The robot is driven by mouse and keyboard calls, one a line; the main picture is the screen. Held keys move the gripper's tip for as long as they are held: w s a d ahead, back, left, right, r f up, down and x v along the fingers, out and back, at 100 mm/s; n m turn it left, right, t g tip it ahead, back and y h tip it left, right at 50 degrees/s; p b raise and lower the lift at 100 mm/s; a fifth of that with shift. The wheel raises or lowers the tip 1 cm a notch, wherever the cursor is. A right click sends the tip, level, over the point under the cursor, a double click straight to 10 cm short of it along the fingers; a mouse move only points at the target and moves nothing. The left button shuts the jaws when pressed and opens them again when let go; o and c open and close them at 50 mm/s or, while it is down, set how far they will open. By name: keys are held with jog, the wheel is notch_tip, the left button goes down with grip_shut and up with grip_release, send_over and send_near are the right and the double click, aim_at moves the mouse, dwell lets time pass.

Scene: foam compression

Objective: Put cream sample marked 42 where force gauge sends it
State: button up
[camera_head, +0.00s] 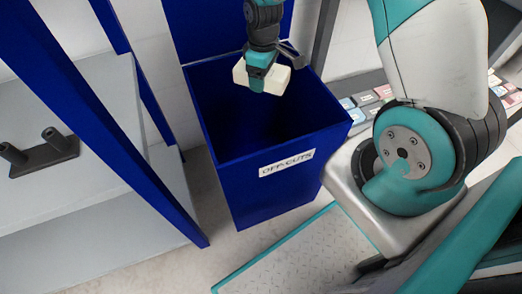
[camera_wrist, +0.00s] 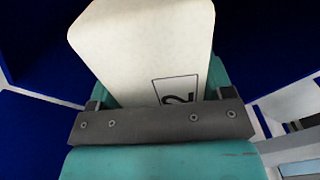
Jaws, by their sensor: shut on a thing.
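My gripper (camera_head: 258,80) is shut on a cream foam block (camera_head: 273,80) and holds it above the open mouth of a blue bin (camera_head: 262,187). The bin's front label reads OFF-CUTS. In the wrist view the cream block (camera_wrist: 145,45) sits between my jaws (camera_wrist: 160,122). A boxed mark on it is partly hidden by the jaw, and only one digit, seemingly a 2, shows. The force gauge is not identifiable in these frames.
A blue-framed shelf (camera_head: 75,85) with grey boards stands at the left, holding a dark bracket with two pegs (camera_head: 40,150). Several coloured blocks (camera_head: 372,97) lie behind the bin at right. Pale floor (camera_head: 190,265) shows between shelf and bin.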

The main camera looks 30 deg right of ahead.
notch_tip(320, 180, down, 3)
jog(key=shift+r+b, duration=0.1)
jog(key=shift+b, duration=0.85)
jog(key=o, duration=1)
jog(key=shift+r, duration=0.15)
notch_tip(320, 180, up, 17)
jog(key=p, duration=0.5)
jog(key=shift+r+p, duration=0.1)
jog(key=shift+p, duration=0.25)
